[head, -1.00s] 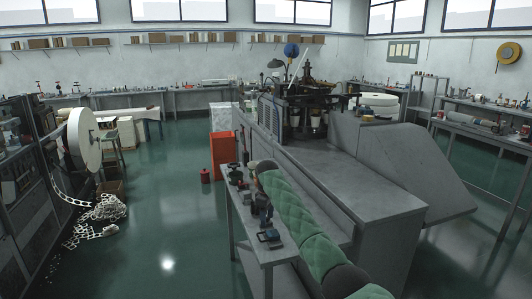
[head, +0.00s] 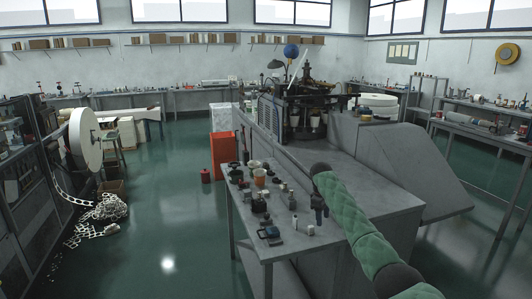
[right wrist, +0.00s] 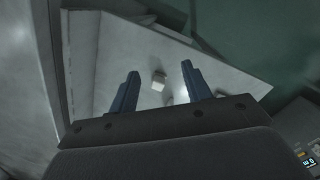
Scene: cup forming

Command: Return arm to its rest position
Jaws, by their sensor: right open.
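My right arm (head: 352,215) in its green quilted sleeve comes in from the lower right of the head view. My right gripper (head: 319,214) hangs small and dark at its far end, over the right side of the small grey bench (head: 277,252). In the right wrist view the two blue fingers of the gripper (right wrist: 159,82) stand wide apart with nothing held. A small white block (right wrist: 158,81) lies on the surface beyond the fingertips, apart from them. My left arm and gripper are not in view.
Cups, including an orange one (head: 260,177), and several small items crowd the bench. The large grey machine (head: 375,180) stands behind and right of the arm. An orange-red cabinet (head: 224,155) is behind the bench. Open green floor (head: 175,220) lies to the left.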

